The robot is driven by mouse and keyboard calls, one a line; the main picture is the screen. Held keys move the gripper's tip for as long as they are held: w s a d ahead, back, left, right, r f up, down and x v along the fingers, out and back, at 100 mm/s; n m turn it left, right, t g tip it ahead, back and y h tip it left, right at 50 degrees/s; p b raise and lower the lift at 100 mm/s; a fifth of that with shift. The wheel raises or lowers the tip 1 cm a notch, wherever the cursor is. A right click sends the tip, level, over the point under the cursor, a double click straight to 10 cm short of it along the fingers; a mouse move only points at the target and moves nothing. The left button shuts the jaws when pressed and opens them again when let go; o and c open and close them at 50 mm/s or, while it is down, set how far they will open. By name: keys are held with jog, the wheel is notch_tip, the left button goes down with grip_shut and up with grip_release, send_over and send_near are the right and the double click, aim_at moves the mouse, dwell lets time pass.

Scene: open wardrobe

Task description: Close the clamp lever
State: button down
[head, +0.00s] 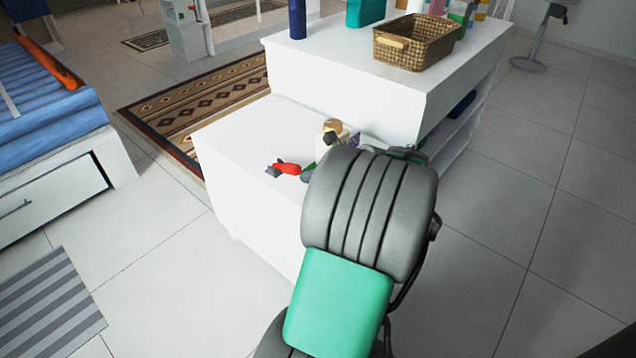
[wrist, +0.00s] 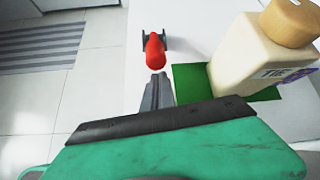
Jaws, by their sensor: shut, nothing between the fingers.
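The clamp lever (head: 287,168) has a red handle and a dark grey base, and it sits on the low white surface, left of my arm. In the wrist view the red lever (wrist: 155,50) stands just beyond my fingertips, its rounded end toward me. My gripper (wrist: 157,82) is shut and empty, its fingers together and pointing at the lever's near end. I cannot tell whether they touch it. In the head view my arm hides most of the gripper.
The higher white shelf unit (head: 390,85) with a wicker basket (head: 418,42) rises behind. The surface left of the lever is clear.

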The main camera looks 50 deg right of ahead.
jog(key=shift+b+x, duration=0.3)
jog(key=shift+x, duration=0.95)
jog(key=shift+r+p, duration=0.2)
jog(key=shift+p, duration=0.1)
